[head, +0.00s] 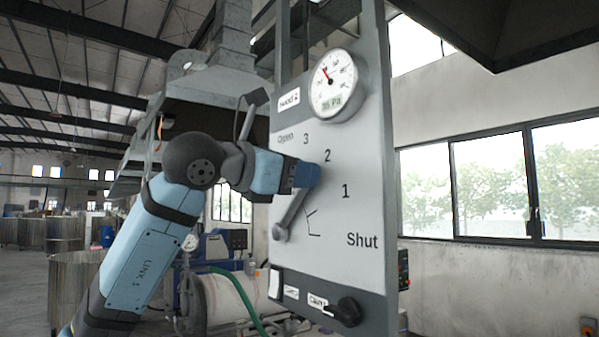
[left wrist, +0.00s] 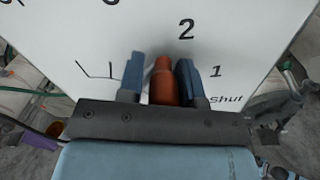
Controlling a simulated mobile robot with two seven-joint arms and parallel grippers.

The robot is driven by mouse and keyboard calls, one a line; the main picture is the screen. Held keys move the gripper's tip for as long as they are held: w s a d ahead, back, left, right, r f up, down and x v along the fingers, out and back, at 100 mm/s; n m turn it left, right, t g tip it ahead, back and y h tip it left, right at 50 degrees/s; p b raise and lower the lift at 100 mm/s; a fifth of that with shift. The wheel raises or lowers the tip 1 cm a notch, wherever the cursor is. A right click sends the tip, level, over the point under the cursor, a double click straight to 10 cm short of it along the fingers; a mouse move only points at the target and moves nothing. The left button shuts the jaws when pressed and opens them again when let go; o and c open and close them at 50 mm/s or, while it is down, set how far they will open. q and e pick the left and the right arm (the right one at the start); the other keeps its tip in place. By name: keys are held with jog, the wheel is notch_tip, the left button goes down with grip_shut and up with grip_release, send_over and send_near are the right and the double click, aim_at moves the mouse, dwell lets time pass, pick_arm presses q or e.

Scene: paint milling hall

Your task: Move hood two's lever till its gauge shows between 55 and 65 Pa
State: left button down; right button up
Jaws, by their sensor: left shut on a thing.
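The hood 2 panel (head: 290,150) stands upright in front of me. Its round gauge (head: 334,85) has a red needle pointing to the upper left and a small green readout in Pa, whose digits are too blurred to read surely. The grey lever (head: 291,214) runs up and right from its pivot, roughly toward the 2 on the Open-3-2-1-Shut scale. My left gripper (head: 306,175) is at the lever's upper end and hides it. In the left wrist view, its two blue fingers (left wrist: 161,78) are shut on the red-orange lever handle (left wrist: 164,84). My right gripper is out of view.
A black knob (head: 344,312) and small labels sit at the panel's bottom edge. A dark hood overhangs at the upper right, with windows (head: 495,185) behind. A pale drum (head: 225,303) and green hose lie below left of the panel.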

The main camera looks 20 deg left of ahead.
pick_arm(q)
jog(key=w+a+r+n+b, duration=0.1)
jog(key=n, duration=0.1)
jog(key=w+a+r+n, duration=0.1)
jog(key=a+r+n, duration=0.1)
jog(key=shift+w+a+b, duration=0.2)
jog(key=shift+w+b, duration=0.15)
jog(key=shift+w, duration=0.05)
jog(key=c, duration=0.9)
grip_release()
jog(key=shift+s+d, duration=0.1)
